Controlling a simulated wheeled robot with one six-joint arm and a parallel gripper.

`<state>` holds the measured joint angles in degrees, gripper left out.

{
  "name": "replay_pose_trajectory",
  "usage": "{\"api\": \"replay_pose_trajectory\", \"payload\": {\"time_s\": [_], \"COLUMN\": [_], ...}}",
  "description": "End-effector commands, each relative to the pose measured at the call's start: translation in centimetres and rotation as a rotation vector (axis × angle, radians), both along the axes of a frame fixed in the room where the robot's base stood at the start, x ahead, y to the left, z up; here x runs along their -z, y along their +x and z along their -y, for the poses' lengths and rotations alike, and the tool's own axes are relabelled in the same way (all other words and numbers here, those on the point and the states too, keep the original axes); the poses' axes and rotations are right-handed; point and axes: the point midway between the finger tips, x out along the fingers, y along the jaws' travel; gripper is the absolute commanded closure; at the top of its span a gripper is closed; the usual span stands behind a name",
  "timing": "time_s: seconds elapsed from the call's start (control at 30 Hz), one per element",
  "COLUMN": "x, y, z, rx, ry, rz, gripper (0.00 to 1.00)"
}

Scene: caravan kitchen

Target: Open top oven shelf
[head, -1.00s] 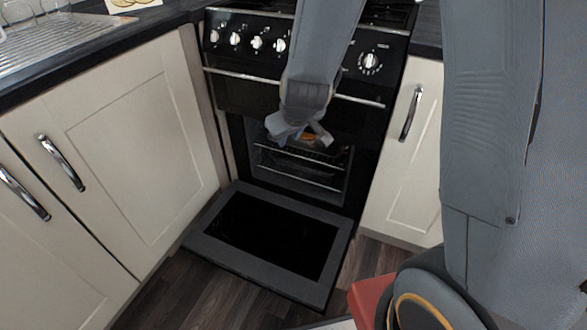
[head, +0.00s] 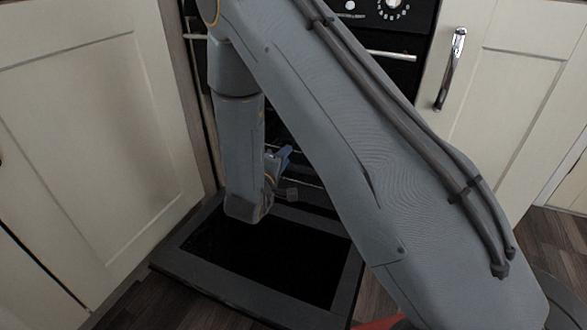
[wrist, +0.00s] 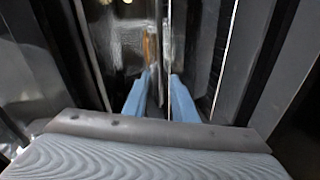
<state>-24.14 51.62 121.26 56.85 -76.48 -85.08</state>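The oven (head: 400,85) stands between cream cupboards, with its lower door (head: 270,265) folded down flat in front. Wire shelf bars (head: 305,180) show in the dark cavity, mostly hidden behind my arm. My gripper (head: 283,158) is at the cavity opening, close to the shelf bars. In the wrist view, the two blue fingers of my gripper (wrist: 160,88) are apart, with a thin bright metal bar (wrist: 165,45) running between them. I cannot tell whether either finger touches it. A small orange patch (wrist: 147,46) shows near the left fingertip.
A cream cupboard (head: 90,130) stands close on the left and another cupboard (head: 530,75) on the right, with a chrome handle (head: 450,68). The oven's handle bar (head: 390,55) crosses above the cavity. Dark wood floor (head: 150,305) lies around the open door.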

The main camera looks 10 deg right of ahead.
Motion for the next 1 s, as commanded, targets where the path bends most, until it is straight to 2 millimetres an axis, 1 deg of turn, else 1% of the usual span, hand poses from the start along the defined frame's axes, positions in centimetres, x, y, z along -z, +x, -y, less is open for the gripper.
{"api": "replay_pose_trajectory", "payload": {"time_s": [0.03, 0.1, 0.23, 0.37, 0.47, 0.8, 1.0], "x": [1.8, 2.7, 3.6, 3.9, 3.9, 3.9, 3.8], "y": [0.2, 0.1, -0.2, -0.2, 0.4, 4.5, 5.7], "z": [-0.1, 0.0, 0.0, 0.2, 0.7, 3.7, 4.6], "rx": [0.009, 0.026, 0.05, 0.062, 0.065, 0.065, 0.063], "ry": [-0.053, -0.122, -0.21, -0.248, -0.254, -0.251, -0.25], "rz": [0.007, 0.016, 0.027, 0.032, 0.034, 0.034, 0.033], "gripper": [0.75, 0.75, 0.75, 0.75, 0.75, 0.75, 0.75]}}
